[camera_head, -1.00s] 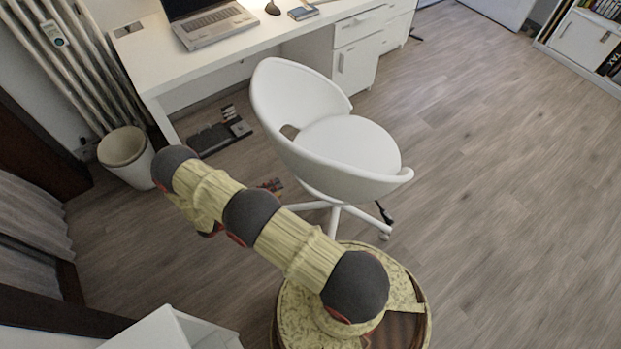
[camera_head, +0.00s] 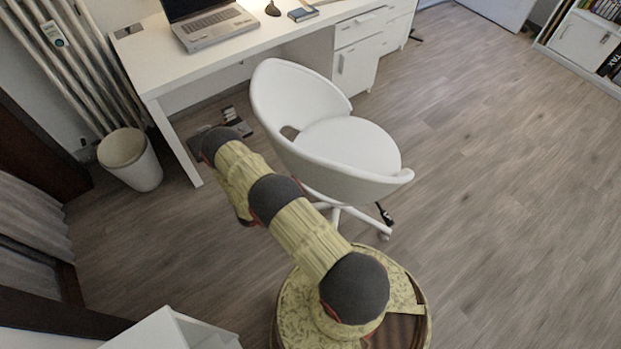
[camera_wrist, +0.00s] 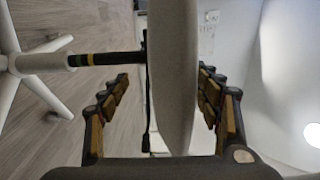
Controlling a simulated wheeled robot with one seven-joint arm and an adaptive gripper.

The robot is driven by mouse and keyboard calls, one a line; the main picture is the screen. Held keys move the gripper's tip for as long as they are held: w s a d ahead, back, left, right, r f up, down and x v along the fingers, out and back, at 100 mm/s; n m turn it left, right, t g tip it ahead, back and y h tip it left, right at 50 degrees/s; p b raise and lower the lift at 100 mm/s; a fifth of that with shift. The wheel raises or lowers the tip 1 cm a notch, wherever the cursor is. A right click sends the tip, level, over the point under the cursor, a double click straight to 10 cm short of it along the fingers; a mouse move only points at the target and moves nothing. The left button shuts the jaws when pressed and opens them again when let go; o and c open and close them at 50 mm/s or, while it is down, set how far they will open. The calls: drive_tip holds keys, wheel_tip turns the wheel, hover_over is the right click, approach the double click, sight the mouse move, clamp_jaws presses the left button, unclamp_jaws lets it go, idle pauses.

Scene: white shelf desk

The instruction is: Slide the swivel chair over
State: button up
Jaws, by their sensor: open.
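The white swivel chair (camera_head: 349,146) stands in front of the desk in the head view, its rounded back toward the left and its star base on the floor. In the wrist view my gripper (camera_wrist: 168,85) is open, with one finger on each side of a white upright edge of the chair (camera_wrist: 173,60). Whether the fingers touch it I cannot tell. The chair's column and star base (camera_wrist: 35,65) show at the left of the wrist view.
The white desk (camera_head: 240,48) with a laptop (camera_head: 213,24) is behind the chair. A drawer unit (camera_head: 357,60) stands under it. A white bin (camera_head: 131,160) is at the left near a radiator. Open wooden floor (camera_head: 500,190) lies to the right of the chair.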

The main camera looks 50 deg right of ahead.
drive_tip(key=shift+x, duration=1.3)
drive_tip(key=shift+c, duration=1)
drive_tip(key=c, duration=0.7)
drive_tip(key=shift+f, duration=0.1)
clamp_jaws()
drive_tip(key=shift+s, duration=0.1)
